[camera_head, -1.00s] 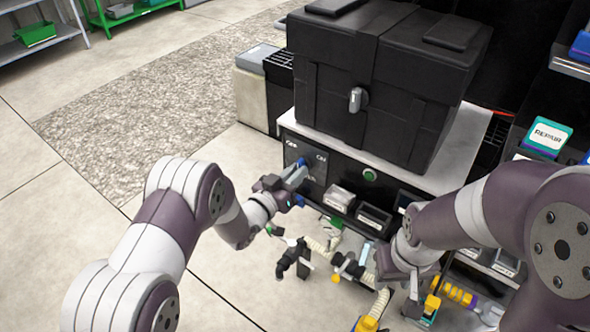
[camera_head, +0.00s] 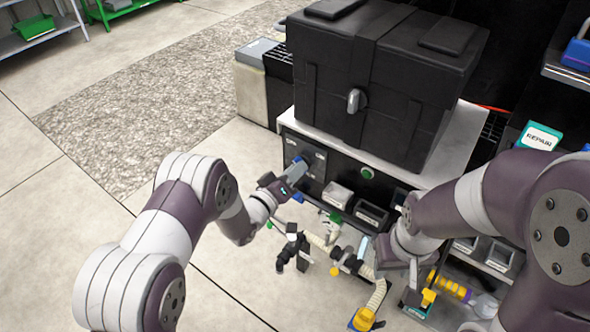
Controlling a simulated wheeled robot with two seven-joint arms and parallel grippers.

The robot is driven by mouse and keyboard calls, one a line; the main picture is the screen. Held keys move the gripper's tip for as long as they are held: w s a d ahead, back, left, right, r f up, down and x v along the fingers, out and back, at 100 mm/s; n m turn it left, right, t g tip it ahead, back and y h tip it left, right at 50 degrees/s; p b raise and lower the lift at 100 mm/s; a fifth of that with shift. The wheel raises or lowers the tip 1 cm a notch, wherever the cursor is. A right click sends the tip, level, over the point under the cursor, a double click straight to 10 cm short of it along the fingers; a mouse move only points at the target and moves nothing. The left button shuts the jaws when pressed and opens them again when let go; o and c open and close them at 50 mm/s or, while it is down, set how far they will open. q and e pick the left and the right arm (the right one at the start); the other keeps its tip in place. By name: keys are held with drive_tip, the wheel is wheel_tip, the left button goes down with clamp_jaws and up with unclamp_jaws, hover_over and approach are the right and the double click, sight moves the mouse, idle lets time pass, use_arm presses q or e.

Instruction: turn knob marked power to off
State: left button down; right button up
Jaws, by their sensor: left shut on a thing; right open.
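The dark control panel (camera_head: 317,183) is on the front left of the bench, below the black case. It bears small pale markings, too small to read surely. My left gripper (camera_head: 297,170) reaches it from the lower left and is shut on the knob there. The fingers largely hide the knob, so its pointer cannot be read. My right gripper (camera_head: 413,282) is open, hanging low in front of the bench at the right, well away from the panel.
A large black case (camera_head: 385,80) with a grey latch stands on the bench top (camera_head: 455,150). A green button (camera_head: 367,173) and small open bins (camera_head: 371,213) are right of the panel. Hoses and fittings (camera_head: 335,255) crowd the space below. The floor at left is clear.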

use_arm(q)
drive_tip(key=shift+f, duration=0.1)
idle(0.3)
drive_tip(key=c, duration=1.1)
unclamp_jaws()
drive_tip(key=shift+s+a, duration=0.1)
drive_tip(key=p+v, duration=0.2)
drive_tip(key=v, duration=1)
drive_tip(key=shift+s, duration=0.25)
drive_tip(key=shift+a, duration=0.1)
